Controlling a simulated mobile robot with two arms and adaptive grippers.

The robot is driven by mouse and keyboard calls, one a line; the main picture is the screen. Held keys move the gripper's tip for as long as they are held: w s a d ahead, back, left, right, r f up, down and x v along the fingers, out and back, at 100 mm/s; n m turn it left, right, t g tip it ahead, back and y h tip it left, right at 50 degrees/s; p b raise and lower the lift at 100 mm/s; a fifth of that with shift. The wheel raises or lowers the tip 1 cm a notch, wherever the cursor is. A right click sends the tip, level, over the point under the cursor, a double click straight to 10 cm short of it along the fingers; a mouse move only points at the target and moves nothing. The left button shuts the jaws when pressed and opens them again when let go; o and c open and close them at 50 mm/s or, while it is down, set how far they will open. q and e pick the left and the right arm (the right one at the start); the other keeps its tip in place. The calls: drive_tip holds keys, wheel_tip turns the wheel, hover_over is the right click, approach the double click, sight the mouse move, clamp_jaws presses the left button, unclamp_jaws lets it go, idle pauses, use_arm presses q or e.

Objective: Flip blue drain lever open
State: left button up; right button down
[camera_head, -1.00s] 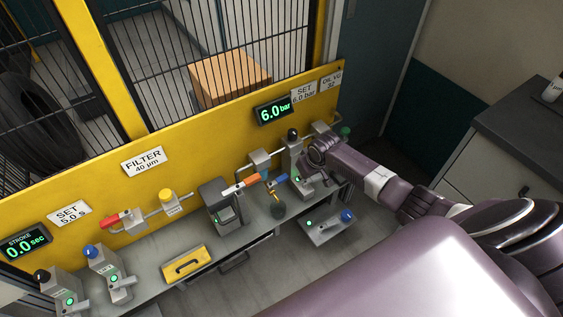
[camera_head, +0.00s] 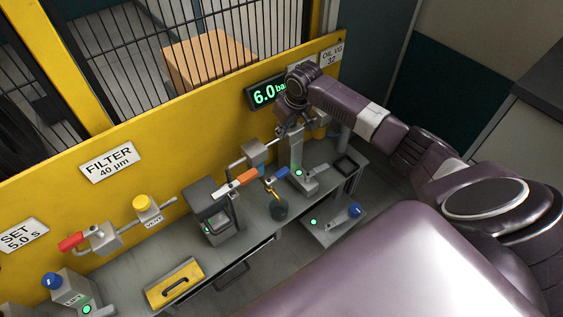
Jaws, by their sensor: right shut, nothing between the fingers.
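The blue lever (camera_head: 282,174) is on the small brass valve (camera_head: 271,185), below the orange-handled lever (camera_head: 240,181) on the pipework. It points up and to the right, and a dark round cup or bowl (camera_head: 278,210) sits below the valve. My right gripper (camera_head: 283,130) is shut and empty. It is above the blue lever, in front of the yellow panel and close to the grey post, and appears apart from the lever. My left gripper is out of view.
The grey post unit (camera_head: 299,165) stands just right of the blue lever. A grey box unit (camera_head: 209,207) stands to its left. A lower shelf holds another blue knob (camera_head: 355,210). My right arm partly covers the 6.0 bar display (camera_head: 265,95).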

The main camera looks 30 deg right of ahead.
sight(277, 178)
use_arm(q)
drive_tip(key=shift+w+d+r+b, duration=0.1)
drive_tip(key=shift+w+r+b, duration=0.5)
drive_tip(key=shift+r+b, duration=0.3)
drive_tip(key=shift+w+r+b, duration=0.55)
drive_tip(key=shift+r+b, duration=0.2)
drive_tip(key=shift+b, duration=0.2)
use_arm(e)
drive_tip(key=shift+f, duration=2.6)
drive_tip(key=b+x, duration=0.4)
drive_tip(key=x, duration=0.6)
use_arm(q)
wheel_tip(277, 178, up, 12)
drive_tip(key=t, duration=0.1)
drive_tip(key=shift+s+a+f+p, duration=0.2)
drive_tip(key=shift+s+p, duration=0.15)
use_arm(e)
drive_tip(key=shift+s+d, duration=0.15)
drive_tip(key=shift+s, duration=1.85)
